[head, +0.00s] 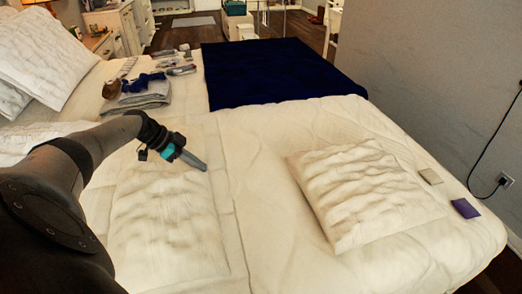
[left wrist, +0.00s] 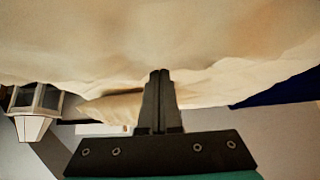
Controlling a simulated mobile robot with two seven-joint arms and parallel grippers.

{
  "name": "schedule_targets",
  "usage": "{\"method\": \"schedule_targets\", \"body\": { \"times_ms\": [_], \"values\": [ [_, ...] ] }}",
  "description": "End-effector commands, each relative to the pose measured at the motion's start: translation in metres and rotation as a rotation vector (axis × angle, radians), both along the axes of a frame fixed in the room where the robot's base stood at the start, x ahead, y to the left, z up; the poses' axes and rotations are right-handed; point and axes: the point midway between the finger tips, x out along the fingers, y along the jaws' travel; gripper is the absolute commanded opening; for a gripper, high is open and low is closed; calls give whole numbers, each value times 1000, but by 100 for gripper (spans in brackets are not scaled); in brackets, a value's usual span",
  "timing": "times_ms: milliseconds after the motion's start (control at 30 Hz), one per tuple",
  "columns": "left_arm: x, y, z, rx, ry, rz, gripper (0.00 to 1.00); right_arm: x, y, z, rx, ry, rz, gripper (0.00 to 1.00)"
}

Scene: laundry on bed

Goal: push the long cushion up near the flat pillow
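A long, crumpled cream cushion (head: 165,225) lies on the bed below my left gripper in the head view; I take it as the long cushion. A low white pillow (head: 28,135) shows partly behind my left arm at the left edge, and may be the flat pillow. My left gripper (head: 201,164) is over the far end of the long cushion, its fingers together with nothing visible between them. In the left wrist view the fingers (left wrist: 160,100) are shut against a backdrop of cream cloth (left wrist: 150,40); contact cannot be told. My right gripper is not in view.
A puffy square pillow (head: 360,190) lies to the right, near a purple square (head: 465,208) and a beige square (head: 430,176). A navy blanket (head: 275,72) and folded grey clothes (head: 140,97) lie farther back. Large pillows (head: 45,55) stand at the upper left.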

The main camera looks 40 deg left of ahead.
Motion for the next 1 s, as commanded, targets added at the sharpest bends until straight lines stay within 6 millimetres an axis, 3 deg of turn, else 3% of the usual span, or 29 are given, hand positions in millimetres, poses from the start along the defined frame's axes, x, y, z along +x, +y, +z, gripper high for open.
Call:
{"method": "schedule_targets", "body": {
  "times_ms": [100, 300, 567, 1000],
  "values": [
    [-33, 26, -5, 7, 15, 4, 0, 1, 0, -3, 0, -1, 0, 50],
    [-69, 55, -7, 4, 9, 2, 0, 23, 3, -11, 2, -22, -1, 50],
    [-85, 68, -5, 5, 9, 1, 0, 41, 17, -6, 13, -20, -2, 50],
    [-88, 71, -3, 5, 9, 2, 0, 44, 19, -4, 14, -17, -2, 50]
  ]
}}
